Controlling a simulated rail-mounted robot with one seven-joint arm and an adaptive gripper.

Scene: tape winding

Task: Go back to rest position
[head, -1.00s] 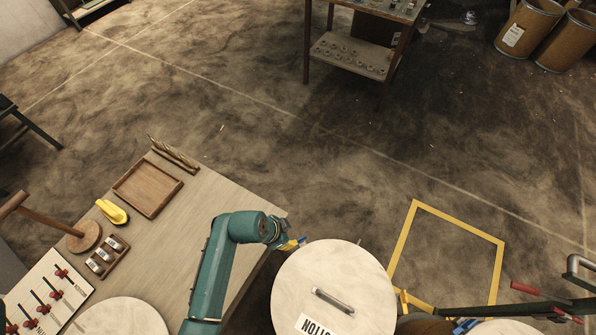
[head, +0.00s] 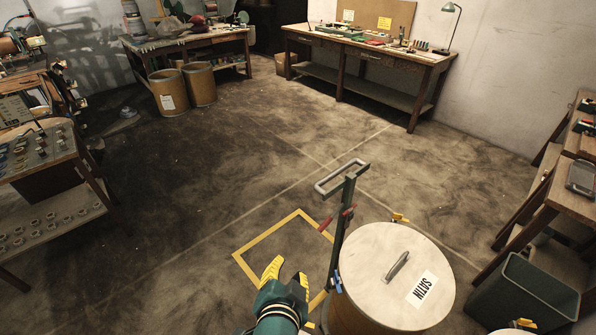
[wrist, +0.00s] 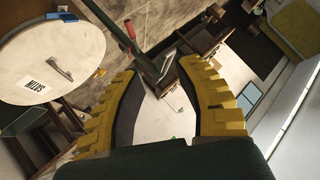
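My gripper (head: 288,270) is at the bottom centre of the head view, pointing away from my body over the floor. In the wrist view my gripper (wrist: 160,60) has its two yellow ribbed fingers spread apart, with nothing held between them. Just right of it in the head view is a drum with a round pale lid (head: 375,255), a handle and a label reading SATIN. The same lid shows at the upper left of the wrist view (wrist: 45,50). Most of my arm is outside the head view.
A green upright post (head: 342,225) with a looped handle and red lever stands close to my gripper and the drum. A yellow floor square (head: 265,238) lies beyond. A green bin (head: 525,290) stands at the right. Open floor (head: 270,150) stretches towards the workbenches (head: 365,62).

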